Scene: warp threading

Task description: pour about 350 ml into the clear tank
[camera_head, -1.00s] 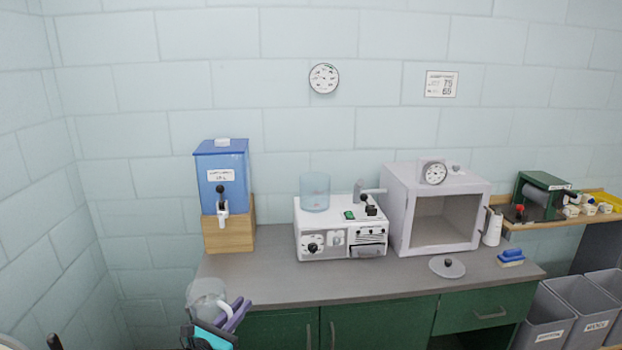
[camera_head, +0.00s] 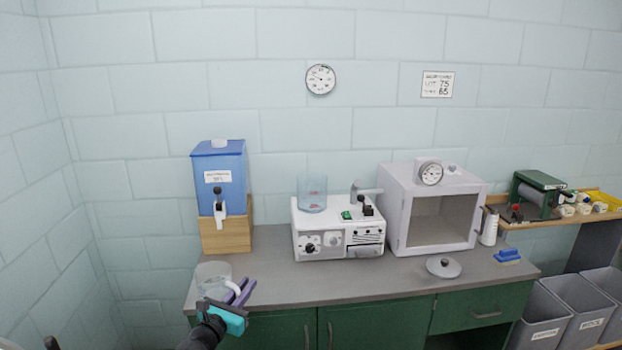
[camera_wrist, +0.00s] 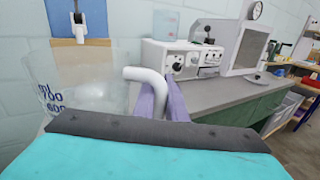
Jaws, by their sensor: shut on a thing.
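The clear tank (camera_head: 312,196) sits on top of the white machine (camera_head: 310,240) and shows small red marks on its wall. A clear jug (camera_head: 209,274) with a white handle is at the counter's front left. My gripper (camera_head: 240,291) is shut on the jug handle with its purple fingers. In the wrist view the handle (camera_wrist: 146,74) runs between the fingers, and the jug (camera_wrist: 85,95) shows blue volume marks. The jug looks upright. I cannot tell how much liquid is in it or whether its base touches the counter.
A blue dispenser (camera_head: 221,180) with a tap stands on a wooden block (camera_head: 226,237) at the back left. A grey box oven (camera_head: 397,225) stands right of the machine. A round lid (camera_head: 444,267) and a blue brush (camera_head: 507,256) lie on the counter. The front middle counter (camera_head: 300,280) is clear.

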